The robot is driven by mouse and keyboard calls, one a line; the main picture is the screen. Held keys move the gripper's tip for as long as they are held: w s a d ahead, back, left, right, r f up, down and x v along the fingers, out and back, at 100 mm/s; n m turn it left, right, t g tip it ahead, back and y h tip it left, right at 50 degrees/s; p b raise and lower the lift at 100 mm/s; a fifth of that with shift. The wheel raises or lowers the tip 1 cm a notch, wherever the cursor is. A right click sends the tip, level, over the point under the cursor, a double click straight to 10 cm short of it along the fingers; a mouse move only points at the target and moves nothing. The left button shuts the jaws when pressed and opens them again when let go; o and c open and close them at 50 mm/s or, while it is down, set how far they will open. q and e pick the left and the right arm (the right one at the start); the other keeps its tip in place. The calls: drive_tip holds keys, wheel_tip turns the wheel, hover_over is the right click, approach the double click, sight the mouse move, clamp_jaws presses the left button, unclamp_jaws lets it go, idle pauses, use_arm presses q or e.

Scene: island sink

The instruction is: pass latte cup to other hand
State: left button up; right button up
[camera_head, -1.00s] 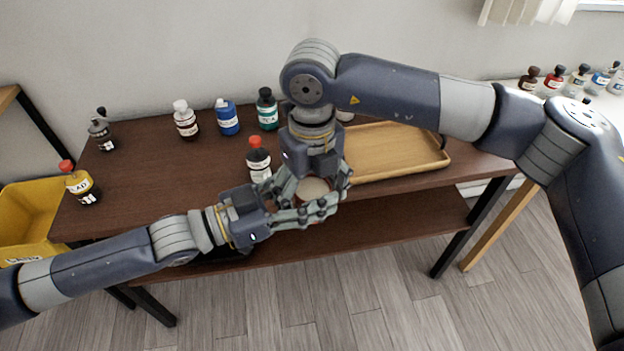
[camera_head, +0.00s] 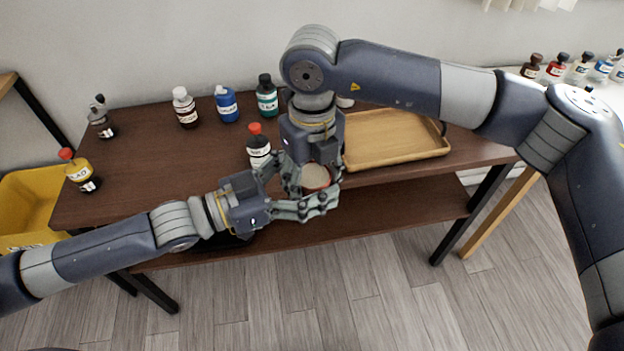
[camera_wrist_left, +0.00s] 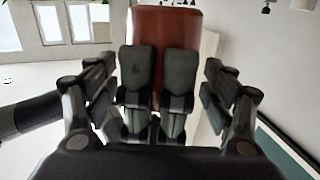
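The latte cup (camera_head: 316,177) is red with a pale round top. It is held up in front of the table's front edge, partly hidden by fingers. My right gripper (camera_head: 312,172) comes down from above, and its fingers look shut around the cup. My left gripper (camera_head: 304,184) reaches in from the left, its fingers spread around the cup and the right fingers. In the left wrist view the cup (camera_wrist_left: 165,24) is straight ahead, behind two dark finger pads. Jointed fingers stand apart on both sides of it. Contact of the left fingers with the cup cannot be told.
A dark wooden table (camera_head: 130,190) with a lower shelf lies below. A wooden tray (camera_head: 395,150) is at its right. Several bottles stand at the back, and a red-capped bottle (camera_head: 258,146) is close behind the grippers. A yellow bin (camera_head: 30,205) is at the left.

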use_arm(q)
drive_tip(key=shift+a, duration=0.1)
drive_tip(key=v, duration=1.2)
drive_tip(key=w+a+f+n+t+y, duration=0.1)
drive_tip(key=w+a+f+n+y, duration=0.3)
drive_tip(key=f, duration=0.7)
drive_tip(key=w+a+f+n+y, duration=0.1)
drive_tip(key=a+f+n+y, duration=0.15)
drive_tip(key=a+f, duration=0.55)
drive_tip(key=w+a+f+n+t+y, duration=0.1)
drive_tip(key=w+a+f+n+y, duration=0.2)
drive_tip(key=f, duration=1)
drive_tip(key=s+a+f+g+y, duration=0.1)
drive_tip(key=s+a+f+y, duration=0.1)
drive_tip(key=f, duration=0.4)
drive_tip(key=s+a+f+y, duration=0.2)
drive_tip(key=a+f, duration=0.1)
drive_tip(key=f, duration=0.3)
drive_tip(key=s+d+f+g+y, duration=0.15)
drive_tip(key=s+f+g, duration=0.25)
drive_tip(key=s+f, duration=1.2)
drive_tip(key=s+d+f+g, duration=0.2)
drive_tip(key=s+d, duration=0.2)
drive_tip(key=s, duration=0.5)
drive_tip(key=s+d+f+g, duration=0.2)
drive_tip(key=s+d+f, duration=0.1)
drive_tip(key=s, duration=0.7)
drive_tip(key=shift+s+d+f+n+y, duration=0.25)
drive_tip(key=shift+s+d+n+y, duration=0.1)
drive_tip(key=shift+d+y, duration=0.05)
